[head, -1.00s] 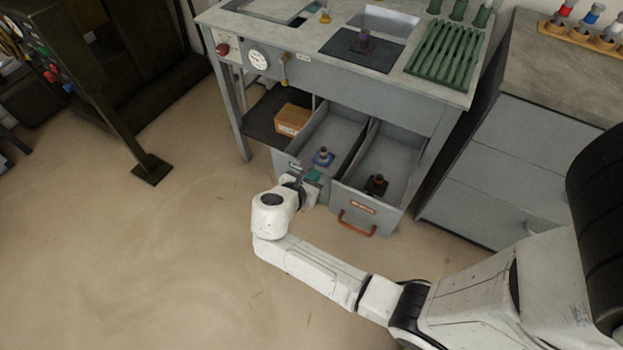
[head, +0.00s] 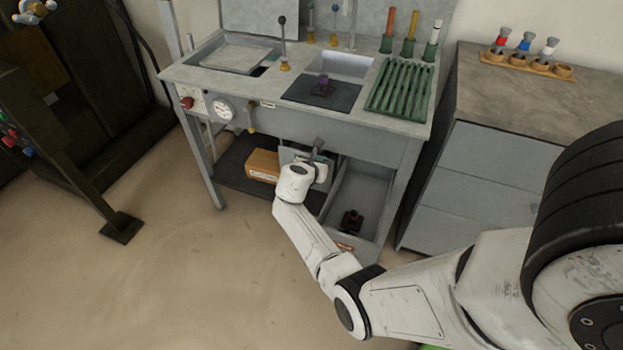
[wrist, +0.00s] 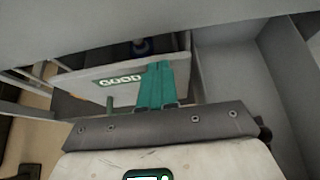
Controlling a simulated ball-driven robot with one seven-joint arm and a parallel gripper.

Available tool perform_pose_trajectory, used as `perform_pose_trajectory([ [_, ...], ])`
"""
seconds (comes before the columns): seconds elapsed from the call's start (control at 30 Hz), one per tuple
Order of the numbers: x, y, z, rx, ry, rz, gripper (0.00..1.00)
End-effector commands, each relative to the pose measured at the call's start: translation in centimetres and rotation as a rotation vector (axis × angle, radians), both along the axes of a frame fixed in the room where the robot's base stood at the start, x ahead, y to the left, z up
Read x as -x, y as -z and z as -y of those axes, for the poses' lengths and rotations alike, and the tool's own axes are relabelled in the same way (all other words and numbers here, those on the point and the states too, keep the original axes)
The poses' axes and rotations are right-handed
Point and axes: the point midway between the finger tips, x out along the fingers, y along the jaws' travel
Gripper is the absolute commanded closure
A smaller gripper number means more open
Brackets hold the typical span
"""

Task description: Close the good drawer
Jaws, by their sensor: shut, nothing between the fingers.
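The good drawer (wrist: 122,76), a grey front with a "GOOD" label, shows in the wrist view, slightly open under the bench top. A dark blue part (wrist: 140,47) stands inside behind the front. In the head view the drawer front (head: 290,156) sits far back under the bench, partly hidden by my arm. My gripper (wrist: 155,82) is shut and empty, its green fingers at the drawer front beside the label; whether they touch it I cannot tell. It also shows in the head view (head: 319,146).
The drawer to the right (head: 365,182) stands pulled out with a dark part (head: 351,220) inside. A cardboard box (head: 263,165) lies on the shelf at left. A grey cabinet (head: 490,165) stands to the right.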

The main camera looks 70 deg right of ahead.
Motion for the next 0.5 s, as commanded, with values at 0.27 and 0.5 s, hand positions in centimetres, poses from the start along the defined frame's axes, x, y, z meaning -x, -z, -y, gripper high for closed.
perform_pose_trajectory([
  [0.27, -0.1, 0.1, 2.4, -0.001, 0.0, -0.001, 1.0],
  [0.5, -0.1, 0.0, 2.9, 0.001, 0.0, 0.001, 1.0],
])
